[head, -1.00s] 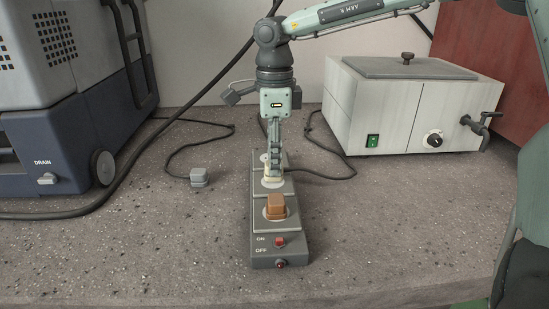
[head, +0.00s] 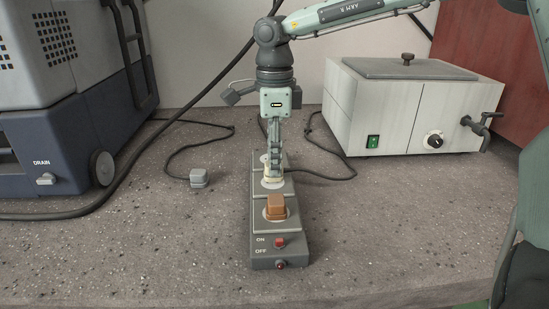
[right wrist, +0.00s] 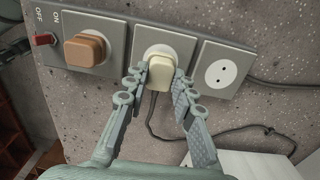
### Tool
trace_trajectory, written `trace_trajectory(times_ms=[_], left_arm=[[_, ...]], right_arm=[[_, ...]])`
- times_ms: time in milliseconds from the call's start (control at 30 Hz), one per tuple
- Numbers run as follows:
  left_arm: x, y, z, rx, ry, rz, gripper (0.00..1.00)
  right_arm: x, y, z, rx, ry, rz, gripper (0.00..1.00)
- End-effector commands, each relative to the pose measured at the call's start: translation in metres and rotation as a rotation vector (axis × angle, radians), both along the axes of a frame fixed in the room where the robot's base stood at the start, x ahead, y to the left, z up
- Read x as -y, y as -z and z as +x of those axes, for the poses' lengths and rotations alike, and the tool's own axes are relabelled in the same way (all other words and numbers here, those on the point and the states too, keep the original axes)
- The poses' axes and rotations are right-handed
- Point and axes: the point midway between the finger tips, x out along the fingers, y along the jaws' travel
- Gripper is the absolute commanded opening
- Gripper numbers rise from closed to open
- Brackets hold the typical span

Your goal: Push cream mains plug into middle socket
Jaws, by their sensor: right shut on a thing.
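The cream mains plug (right wrist: 161,74) sits at the middle socket (right wrist: 165,48) of a grey power strip (right wrist: 116,38) in the right wrist view. Its face is over the round white socket; I cannot tell how deep its pins are. My right gripper (right wrist: 160,88) is shut on the plug, one finger on each side. In the head view the right gripper (head: 273,172) points straight down over the strip (head: 262,242), and its fingers hide much of the cream plug (head: 271,183). My left gripper is in neither view.
A brown plug (head: 276,206) fills the socket nearest the red switch (head: 280,242). The far socket (right wrist: 220,73) is empty. A grey plug (head: 199,178) lies on the bench to the left. A white bath (head: 400,105) stands right, a blue-grey machine (head: 60,150) left.

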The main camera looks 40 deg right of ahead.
Motion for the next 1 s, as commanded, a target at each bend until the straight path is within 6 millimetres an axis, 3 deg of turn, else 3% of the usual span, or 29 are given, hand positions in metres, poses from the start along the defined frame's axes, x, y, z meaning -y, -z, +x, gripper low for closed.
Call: trace_trajectory(times_ms=[667,700,867,1000], left_arm=[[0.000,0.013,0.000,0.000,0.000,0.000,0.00],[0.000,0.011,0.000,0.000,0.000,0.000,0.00],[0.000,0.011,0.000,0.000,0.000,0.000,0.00],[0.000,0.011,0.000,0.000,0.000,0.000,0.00]], right_arm=[[0.000,0.013,0.000,0.000,0.000,0.000,0.00],[0.000,0.012,0.000,0.000,0.000,0.000,0.29],[0.000,0.012,0.000,0.000,0.000,0.000,0.48],[0.000,0.012,0.000,0.000,0.000,0.000,0.49]])
